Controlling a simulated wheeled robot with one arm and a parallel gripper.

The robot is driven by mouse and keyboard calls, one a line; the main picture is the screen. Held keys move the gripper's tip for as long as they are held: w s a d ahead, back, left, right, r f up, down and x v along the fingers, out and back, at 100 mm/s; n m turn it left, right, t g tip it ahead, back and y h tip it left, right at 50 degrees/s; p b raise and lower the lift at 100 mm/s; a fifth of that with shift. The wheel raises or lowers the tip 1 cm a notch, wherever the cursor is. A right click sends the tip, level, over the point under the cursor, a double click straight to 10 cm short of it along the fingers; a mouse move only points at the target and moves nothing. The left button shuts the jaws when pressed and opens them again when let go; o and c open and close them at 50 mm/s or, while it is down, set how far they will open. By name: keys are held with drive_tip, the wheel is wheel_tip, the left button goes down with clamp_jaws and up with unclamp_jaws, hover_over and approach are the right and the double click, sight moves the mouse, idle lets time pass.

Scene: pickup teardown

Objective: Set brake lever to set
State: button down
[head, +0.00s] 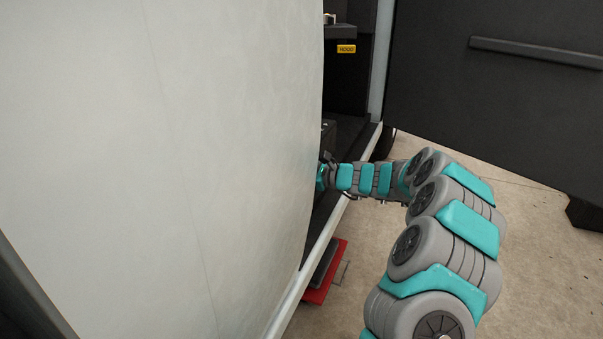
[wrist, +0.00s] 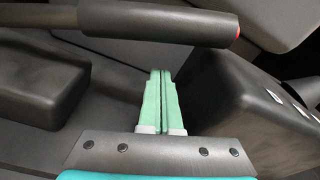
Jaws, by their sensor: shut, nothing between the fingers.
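The brake lever (wrist: 160,22) shows in the wrist view as a dark cylindrical grip with a red button at its right end, lying across the top of the picture. My gripper (wrist: 160,72) is shut and empty, with its pale green fingers together. Its tips point toward the lever and appear just short of it; I cannot tell the exact gap. In the head view my arm reaches through the door opening into the cab, and the gripper and the lever are hidden behind the pale panel.
A large pale panel (head: 150,150) fills the left of the head view. A dark open door (head: 490,90) stands at the right. In the wrist view, a dark console block (wrist: 240,95) is close on the right and a dark padded block (wrist: 45,85) on the left.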

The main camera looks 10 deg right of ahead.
drive_tip(key=shift+s+d+r, duration=0.1)
drive_tip(key=shift+s+r, duration=0.25)
drive_tip(key=shift+r, duration=0.45)
drive_tip(key=shift+s+r, duration=0.3)
drive_tip(key=shift+r, duration=0.45)
drive_tip(key=s+a+r+n+b, duration=0.1)
drive_tip(key=s+r+n+b, duration=0.1)
drive_tip(key=r, duration=0.3)
drive_tip(key=s+a+r+n+t+b, duration=0.1)
drive_tip(key=s+a+r+n+b, duration=0.1)
drive_tip(key=r+n+b, duration=0.2)
drive_tip(key=shift+s+a+r+n+b, duration=0.25)
drive_tip(key=shift+s+r+n+b, duration=0.15)
drive_tip(key=shift+r, duration=0.2)
